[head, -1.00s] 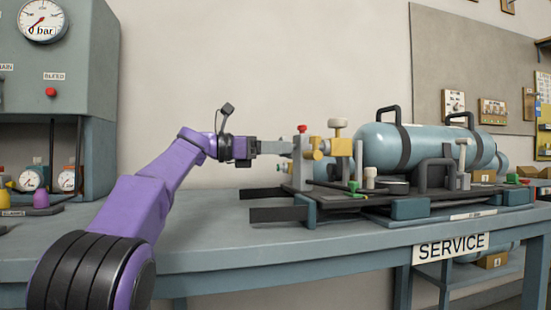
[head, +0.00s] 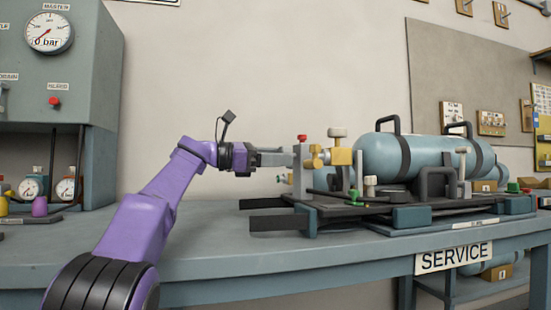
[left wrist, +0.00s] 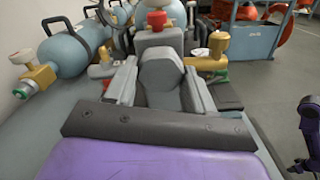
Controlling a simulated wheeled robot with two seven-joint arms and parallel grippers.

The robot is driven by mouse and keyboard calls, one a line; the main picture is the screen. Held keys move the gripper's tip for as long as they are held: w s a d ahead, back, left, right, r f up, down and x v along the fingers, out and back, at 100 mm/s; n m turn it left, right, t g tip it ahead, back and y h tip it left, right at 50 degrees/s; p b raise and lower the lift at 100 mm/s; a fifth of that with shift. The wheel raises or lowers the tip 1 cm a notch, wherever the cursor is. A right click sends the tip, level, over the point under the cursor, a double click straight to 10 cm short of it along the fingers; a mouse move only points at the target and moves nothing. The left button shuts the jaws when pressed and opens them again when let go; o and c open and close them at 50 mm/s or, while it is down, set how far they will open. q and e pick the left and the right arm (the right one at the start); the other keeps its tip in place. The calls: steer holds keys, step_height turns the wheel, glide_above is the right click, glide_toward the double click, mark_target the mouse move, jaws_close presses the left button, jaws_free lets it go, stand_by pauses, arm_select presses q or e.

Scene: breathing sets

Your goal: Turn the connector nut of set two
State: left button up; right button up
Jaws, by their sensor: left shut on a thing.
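The breathing set on the bench has a light blue cylinder (head: 428,155) with black straps and handles, on a dark base plate. A grey block with a red knob (head: 302,138) and brass fittings (head: 337,156) stands at its left end. My left gripper (head: 288,158) reaches it from the left and is shut at this end. In the left wrist view my gripper (left wrist: 160,90) has one finger on each side of a grey faceted connector nut (left wrist: 160,72). The fingers hide the nut in the head view. A dark and purple part of my right arm (left wrist: 309,130) shows at the right edge there.
A grey gauge cabinet (head: 85,95) stands at the left of the bench (head: 190,240). Two dark rails (head: 278,222) stick out left from the set's base. The bench between cabinet and set is clear. Another blue cylinder (left wrist: 70,55) shows in the left wrist view.

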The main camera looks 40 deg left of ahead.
arm_select(q)
steer(key=o, duration=1)
steer(key=shift+d, duration=0.2)
steer(key=shift+o, duration=0.2)
steer(key=shift+a, duration=0.15)
steer(key=v, duration=1)
steer(key=shift+s+b, duration=0.2)
steer(key=shift+b, duration=0.1)
steer(key=shift+a, duration=0.1)
